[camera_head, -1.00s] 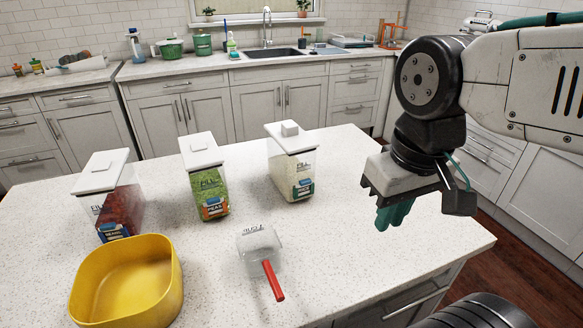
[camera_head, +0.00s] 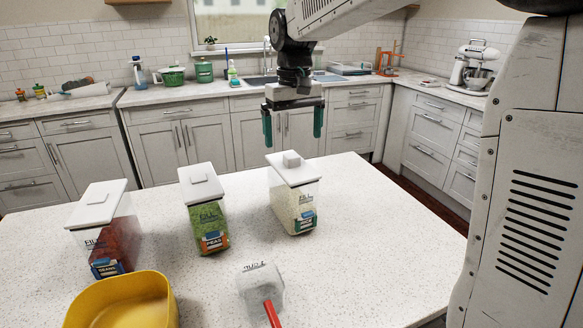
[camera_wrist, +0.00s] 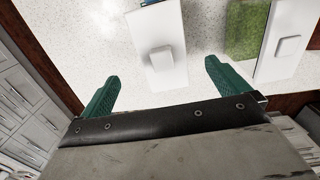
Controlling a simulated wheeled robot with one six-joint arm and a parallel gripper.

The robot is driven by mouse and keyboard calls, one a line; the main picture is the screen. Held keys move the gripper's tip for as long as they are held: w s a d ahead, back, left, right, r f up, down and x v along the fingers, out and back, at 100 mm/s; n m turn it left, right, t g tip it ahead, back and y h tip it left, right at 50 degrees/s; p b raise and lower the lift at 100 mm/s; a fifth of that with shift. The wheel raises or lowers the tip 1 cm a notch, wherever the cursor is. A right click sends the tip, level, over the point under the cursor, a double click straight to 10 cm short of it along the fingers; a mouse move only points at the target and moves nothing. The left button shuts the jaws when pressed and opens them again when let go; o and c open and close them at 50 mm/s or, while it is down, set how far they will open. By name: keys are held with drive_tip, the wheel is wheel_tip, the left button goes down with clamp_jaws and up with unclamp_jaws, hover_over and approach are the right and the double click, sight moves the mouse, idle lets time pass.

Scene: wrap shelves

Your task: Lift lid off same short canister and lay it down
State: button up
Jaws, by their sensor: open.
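Three clear canisters with white lids stand in a row on the island. The rice-like one (camera_head: 300,206) is at the right, with a flat white lid (camera_head: 291,168) and a square knob. The peas canister (camera_head: 208,222) is in the middle, with its own lid (camera_head: 200,183). The beans canister (camera_head: 113,243) is at the left, under its lid (camera_head: 98,205). My gripper (camera_head: 294,132) is open and empty above the right canister, fingers pointing down. In the wrist view, the right canister's lid (camera_wrist: 154,35) lies between and beyond the fingers (camera_wrist: 160,82). Which canister is short is unclear.
A yellow bowl (camera_head: 120,304) stands at the front left of the island (camera_head: 370,250). A clear scoop with a red handle (camera_head: 272,314) lies at the front middle. The right side of the island is clear. A sink counter runs behind.

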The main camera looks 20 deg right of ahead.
sight(292, 155)
drive_tip(key=shift+w+r, duration=0.15)
drive_tip(key=shift+r, duration=0.2)
drive_tip(key=f, duration=0.7)
drive_tip(key=shift+w+a+f, duration=0.15)
drive_tip(key=shift+a+f, duration=0.05)
drive_tip(key=c, duration=1.1)
